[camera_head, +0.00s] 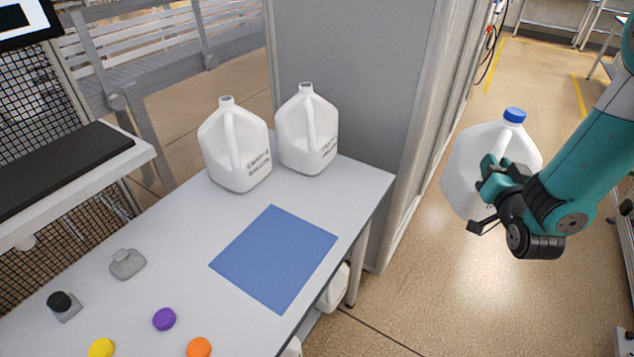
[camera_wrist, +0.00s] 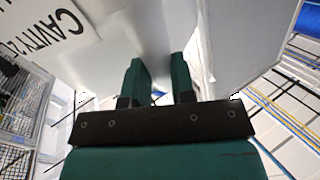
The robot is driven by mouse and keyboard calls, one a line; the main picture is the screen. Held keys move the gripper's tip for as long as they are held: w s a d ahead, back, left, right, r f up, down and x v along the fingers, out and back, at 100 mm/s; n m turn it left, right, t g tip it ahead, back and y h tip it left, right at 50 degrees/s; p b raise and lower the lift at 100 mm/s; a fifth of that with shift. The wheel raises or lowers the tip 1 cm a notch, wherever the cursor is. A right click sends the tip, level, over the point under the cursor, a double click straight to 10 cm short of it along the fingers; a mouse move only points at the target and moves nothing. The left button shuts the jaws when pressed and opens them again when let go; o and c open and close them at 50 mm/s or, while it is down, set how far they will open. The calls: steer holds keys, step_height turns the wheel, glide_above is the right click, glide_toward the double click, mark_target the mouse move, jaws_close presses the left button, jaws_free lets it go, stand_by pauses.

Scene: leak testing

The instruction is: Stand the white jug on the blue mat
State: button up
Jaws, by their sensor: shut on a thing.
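A white jug with a blue cap (camera_head: 462,165) is held in the air to the right of the table, over the floor. It is roughly upright. My gripper (camera_head: 497,172) is shut on it, at the handle side. In the wrist view the jug (camera_wrist: 110,45) fills the upper part, with printed lettering at the left, and the gripper's two fingers (camera_wrist: 160,85) reach up against it. The blue mat (camera_head: 275,257) lies flat and empty on the table's right part. The jug is well apart from the mat.
Two white uncapped jugs (camera_head: 236,150) (camera_head: 308,135) stand behind the mat on the table (camera_head: 180,225). Purple (camera_head: 164,319), orange (camera_head: 199,347) and yellow caps (camera_head: 101,348), a grey piece (camera_head: 127,263) and a black-topped item (camera_head: 63,304) lie at left. A grey cabinet (camera_head: 345,80) stands behind.

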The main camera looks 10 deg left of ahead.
steer(key=s+a+n+g+y+b, duration=0.1)
steer(key=s+a+n+y, duration=0.2)
steer(key=a, duration=0.8)
steer(key=s+a+n+g+y, duration=0.15)
steer(key=a+y, duration=0.35)
steer(key=a, duration=0.5)
steer(key=s+a+r+n+g+y, duration=0.2)
steer(key=s+a, duration=0.5)
steer(key=a, duration=0.3)
steer(key=s+a+r+n+g+y+b, duration=0.1)
steer(key=s+a+r+n+g+y, duration=0.1)
steer(key=s+a, duration=0.5)
steer(key=a+n+g+y, duration=0.1)
steer(key=a, duration=0.1)
steer(key=shift+s+a+r, duration=0.15)
steer(key=shift+a+r, duration=0.15)
steer(key=shift+a, duration=0.05)
steer(key=shift+d+f+b, duration=0.1)
steer(key=shift+f+b, duration=0.05)
steer(key=shift+b, duration=0.55)
